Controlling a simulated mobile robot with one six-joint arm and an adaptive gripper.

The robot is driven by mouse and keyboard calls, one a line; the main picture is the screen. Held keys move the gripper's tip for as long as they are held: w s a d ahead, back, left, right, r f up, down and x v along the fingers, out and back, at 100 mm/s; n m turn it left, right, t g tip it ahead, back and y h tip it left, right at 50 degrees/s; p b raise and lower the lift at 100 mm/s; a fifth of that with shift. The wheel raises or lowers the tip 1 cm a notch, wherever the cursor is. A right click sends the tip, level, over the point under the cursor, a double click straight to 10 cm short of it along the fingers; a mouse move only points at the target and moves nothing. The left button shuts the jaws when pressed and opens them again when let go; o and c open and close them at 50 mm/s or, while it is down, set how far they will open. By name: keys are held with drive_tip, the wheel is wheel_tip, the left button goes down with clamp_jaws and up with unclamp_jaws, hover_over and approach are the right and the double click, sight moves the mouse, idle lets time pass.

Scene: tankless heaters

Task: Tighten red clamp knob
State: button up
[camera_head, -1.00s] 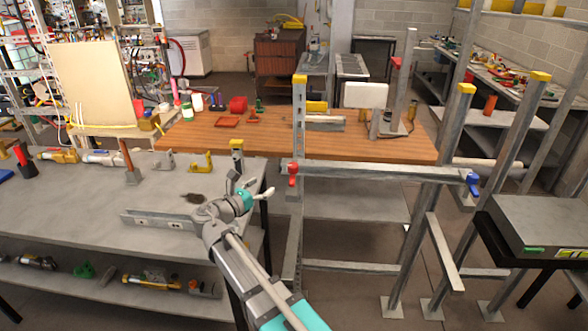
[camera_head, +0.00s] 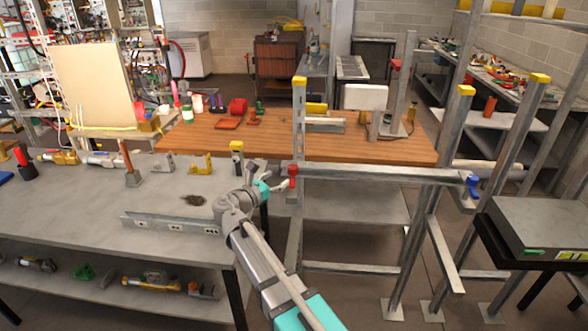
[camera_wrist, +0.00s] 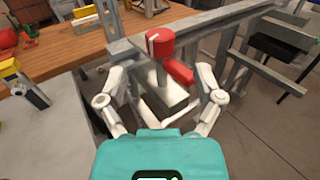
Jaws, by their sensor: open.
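The red clamp knob (camera_head: 292,171) is on the metal frame, where an upright post meets a horizontal rail, in the head view. In the wrist view the red knob (camera_wrist: 161,41) shows a round cap with a pale mark and a red lever sticking out to the lower right. My gripper (camera_head: 276,187) is just left of the knob in the head view. In the wrist view my gripper (camera_wrist: 163,88) is open, with its two fingers apart on either side of the knob's grey base. The knob lies slightly beyond the fingertips, and I cannot tell whether they touch it.
A blue clamp knob (camera_head: 472,182) is at the right end of the horizontal rail (camera_head: 385,172). The wooden table (camera_head: 220,137) is behind the frame. A grey workbench (camera_head: 90,210) with a metal channel (camera_head: 170,224) is at left. A yellow-topped post (camera_head: 236,158) stands nearby.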

sight(289, 170)
drive_tip(key=shift+x, duration=3.85)
drive_tip(key=c, duration=1)
drive_tip(key=shift+d, duration=0.15)
drive_tip(key=shift+c, duration=0.9)
